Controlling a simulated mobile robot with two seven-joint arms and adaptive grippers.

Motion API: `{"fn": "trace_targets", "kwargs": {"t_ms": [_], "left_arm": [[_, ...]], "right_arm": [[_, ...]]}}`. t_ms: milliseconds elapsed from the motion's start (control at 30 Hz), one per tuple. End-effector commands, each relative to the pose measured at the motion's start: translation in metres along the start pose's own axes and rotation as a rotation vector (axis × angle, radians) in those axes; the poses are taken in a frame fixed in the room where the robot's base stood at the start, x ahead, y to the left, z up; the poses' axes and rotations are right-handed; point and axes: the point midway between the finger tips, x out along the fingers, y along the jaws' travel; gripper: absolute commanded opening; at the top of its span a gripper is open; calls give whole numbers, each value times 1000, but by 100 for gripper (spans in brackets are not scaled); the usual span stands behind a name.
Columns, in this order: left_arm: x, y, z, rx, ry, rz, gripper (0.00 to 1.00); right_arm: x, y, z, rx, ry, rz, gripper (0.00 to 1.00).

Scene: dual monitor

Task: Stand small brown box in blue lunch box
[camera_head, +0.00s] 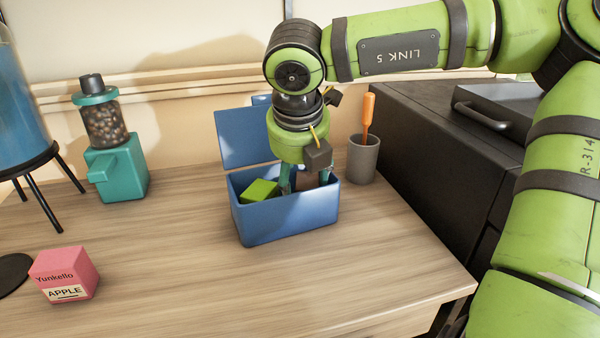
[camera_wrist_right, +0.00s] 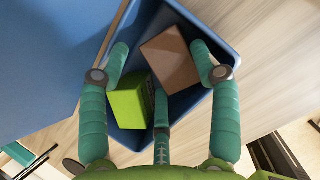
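The open blue lunch box (camera_head: 280,222) stands on the table. In the right wrist view its walls (camera_wrist_right: 228,48) surround a brown box (camera_wrist_right: 168,60) and a green box (camera_wrist_right: 132,104). The brown box is at the end away from the green one; I cannot tell if it stands upright or touches the floor. In the head view it is hard to make out behind my gripper. My right gripper (camera_head: 305,182) reaches down into the lunch box. Its fingers (camera_wrist_right: 160,85) are spread, with a gap between one finger and the brown box. My left gripper is not in view.
The raised blue lid (camera_head: 240,139) is behind the lunch box. A grey cup (camera_head: 362,160) with an orange-handled tool (camera_head: 368,112) stands close on the right. A pink box (camera_head: 65,274) and a teal dispenser (camera_head: 118,175) are at the left. The table front is clear.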

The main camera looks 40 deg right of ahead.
Motion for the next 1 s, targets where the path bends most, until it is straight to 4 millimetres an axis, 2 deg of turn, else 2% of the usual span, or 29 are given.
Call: {"fn": "trace_targets", "kwargs": {"t_ms": [333, 433, 633, 1000], "left_arm": [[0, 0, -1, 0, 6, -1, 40], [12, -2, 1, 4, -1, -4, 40], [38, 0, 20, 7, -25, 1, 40], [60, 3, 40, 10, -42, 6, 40]], "right_arm": [[-3, 0, 2, 1, -4, 2, 65], [-6, 0, 3, 0, -4, 2, 65], [-15, 0, 7, 1, -2, 2, 65], [-101, 0, 7, 2, -7, 3, 65]]}}
